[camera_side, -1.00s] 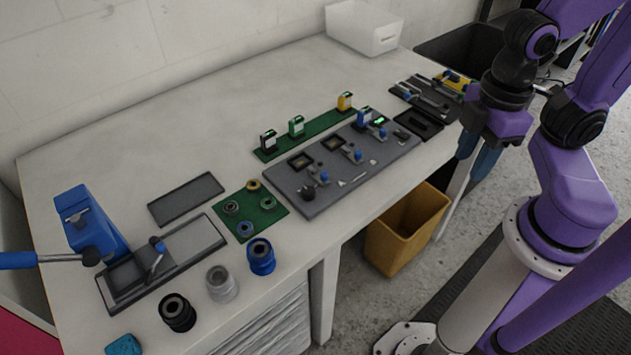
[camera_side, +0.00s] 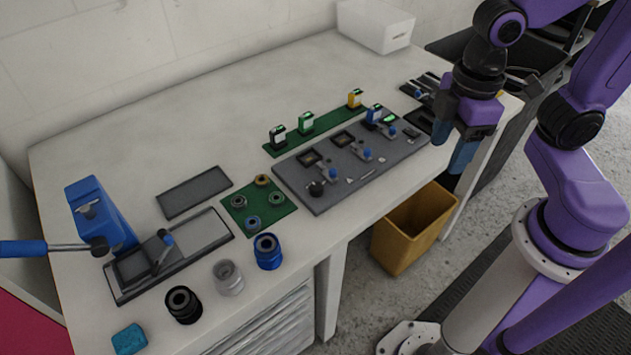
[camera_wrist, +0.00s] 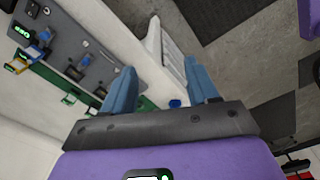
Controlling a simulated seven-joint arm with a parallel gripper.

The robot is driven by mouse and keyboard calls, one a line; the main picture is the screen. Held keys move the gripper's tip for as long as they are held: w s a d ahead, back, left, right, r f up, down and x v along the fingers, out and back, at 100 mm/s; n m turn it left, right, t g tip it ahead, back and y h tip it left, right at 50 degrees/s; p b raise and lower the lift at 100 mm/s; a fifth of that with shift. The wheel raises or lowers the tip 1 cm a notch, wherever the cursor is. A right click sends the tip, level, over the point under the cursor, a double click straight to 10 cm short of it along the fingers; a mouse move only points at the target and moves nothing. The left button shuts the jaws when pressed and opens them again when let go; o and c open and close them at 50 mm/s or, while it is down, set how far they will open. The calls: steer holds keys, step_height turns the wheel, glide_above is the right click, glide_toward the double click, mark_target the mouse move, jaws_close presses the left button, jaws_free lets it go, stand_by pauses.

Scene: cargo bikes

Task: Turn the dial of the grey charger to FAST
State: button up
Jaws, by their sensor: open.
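A grey board (camera_side: 330,199) lies near the bench's front edge. It bears a dark round knob (camera_side: 316,188), blue-handled clamps (camera_side: 363,154) and a unit with a green lit display (camera_side: 390,118). I cannot tell for sure which part is the grey charger; no dial lettering is readable. In the wrist view the board (camera_wrist: 88,38) is at the upper left, with a green display (camera_wrist: 22,31) at its end. My gripper (camera_side: 455,148) is open and empty, pointing down by the bench's front edge, right of the board. Its blue fingers (camera_wrist: 160,66) stand apart in the wrist view.
A green strip (camera_side: 325,129) with several small upright units lies behind the board. A green mat (camera_side: 236,203) with rings is left of it. A blue press (camera_side: 100,210) stands far left, a white bin (camera_side: 372,28) at the back. A yellow bin (camera_side: 405,235) is below the front edge.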

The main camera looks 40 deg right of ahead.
glide_above(315, 186)
steer(key=s, duration=0.3)
steer(key=f, duration=0.1)
steer(key=shift+w+f+m, duration=0.3)
steer(key=shift+w+f, duration=0.15)
steer(key=shift+w, duration=0.3)
steer(key=shift+w+f+m, duration=0.3)
steer(key=shift+w+f, duration=0.1)
steer(key=shift+w, duration=0.3)
step_height(315, 186, down, 17)
steer(key=shift+f, duration=0.2)
steer(key=c, duration=1)
